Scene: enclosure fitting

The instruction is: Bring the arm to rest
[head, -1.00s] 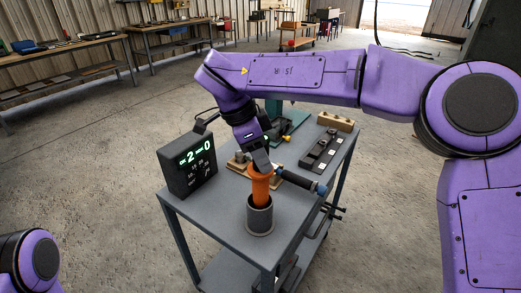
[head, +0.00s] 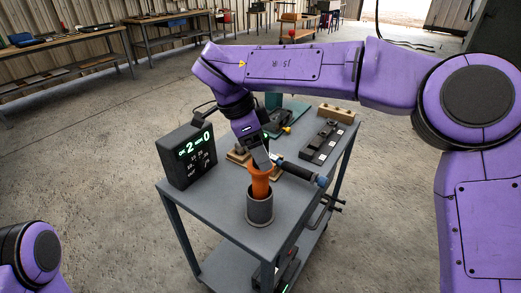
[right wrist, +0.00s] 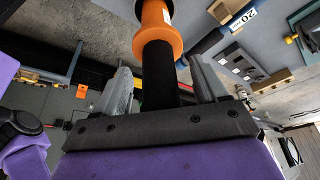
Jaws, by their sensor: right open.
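My right gripper (head: 262,161) points down over the cart, at the top of an orange and black tool (head: 261,183). The tool stands upright in a grey cup (head: 260,209) near the cart's front. In the right wrist view, my right gripper's fingers (right wrist: 162,88) are apart, one on each side of the tool's black grip. The orange collar (right wrist: 158,42) shows beyond them. I cannot tell whether either finger touches the grip. My left arm shows only as a link at the lower left, and its gripper is outside the view.
A black display box (head: 187,157) with lit green characters stands left on the grey cart (head: 214,205). A blue-ended tool (head: 300,171) lies close right of the gripper. A black tray (head: 323,143) and a wooden block (head: 336,114) sit farther back. Floor around the cart is clear.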

